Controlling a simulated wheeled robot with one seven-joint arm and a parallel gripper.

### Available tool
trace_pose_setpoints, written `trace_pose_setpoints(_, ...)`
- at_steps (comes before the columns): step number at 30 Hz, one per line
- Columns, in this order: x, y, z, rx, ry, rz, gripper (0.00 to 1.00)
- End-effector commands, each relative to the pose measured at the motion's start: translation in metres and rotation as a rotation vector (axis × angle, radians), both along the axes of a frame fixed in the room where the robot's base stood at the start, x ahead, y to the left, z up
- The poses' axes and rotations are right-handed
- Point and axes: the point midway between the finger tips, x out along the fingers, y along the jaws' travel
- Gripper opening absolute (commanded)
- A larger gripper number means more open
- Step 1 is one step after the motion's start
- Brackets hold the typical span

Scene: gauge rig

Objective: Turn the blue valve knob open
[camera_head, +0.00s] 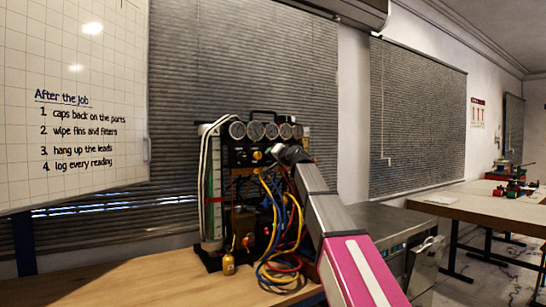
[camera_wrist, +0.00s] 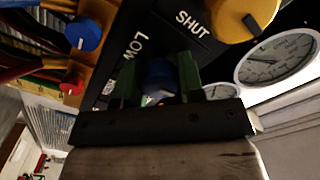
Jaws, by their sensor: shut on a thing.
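The gauge rig (camera_head: 243,185) stands on the wooden bench, with a row of round gauges along its top. In the wrist view, the blue valve knob (camera_wrist: 160,80) is on the black panel beside the word LOW. My gripper (camera_wrist: 157,74) has its green fingers on either side of this knob and is shut on it. The knob is partly hidden by the fingers and the dark gripper body, and I cannot read its turn angle. In the head view my arm covers the knob and the fingers.
A yellow knob (camera_wrist: 243,14) sits close by, beside the word SHUT and a white gauge (camera_wrist: 277,57). A blue hose fitting (camera_wrist: 83,33) and a red one (camera_wrist: 72,84) are at left. Looped hoses (camera_head: 283,235) hang at the rig's front. A small yellow bottle (camera_head: 228,263) stands on the bench (camera_head: 150,282).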

Motion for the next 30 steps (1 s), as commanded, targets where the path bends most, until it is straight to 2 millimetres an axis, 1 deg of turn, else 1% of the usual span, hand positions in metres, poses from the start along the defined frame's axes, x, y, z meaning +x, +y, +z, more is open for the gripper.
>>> trace_pose_setpoints(1, -0.001, 0.0, -0.002, -0.004, 0.002, 0.001, 0.12)
trace_pose_setpoints(2, -0.001, 0.0, -0.002, -0.004, 0.002, 0.001, 0.42)
trace_pose_setpoints(3, -0.001, 0.0, -0.002, -0.004, 0.002, 0.002, 0.55)
trace_pose_setpoints(4, -0.001, 0.0, -0.002, -0.003, 0.001, 0.001, 0.61)
trace_pose_setpoints(13, -0.001, 0.0, -0.001, -0.001, 0.002, 0.001, 0.61)
trace_pose_setpoints(17, -0.006, -0.004, -0.001, -0.001, 0.001, 0.0, 0.61)
trace_pose_setpoints(20, -0.014, -0.009, -0.001, 0.0, 0.001, -0.001, 0.61)
trace_pose_setpoints(23, -0.027, -0.017, -0.001, -0.001, -0.001, 0.0, 0.61)
trace_pose_setpoints(30, -0.065, -0.042, -0.002, -0.001, 0.0, -0.001, 0.61)
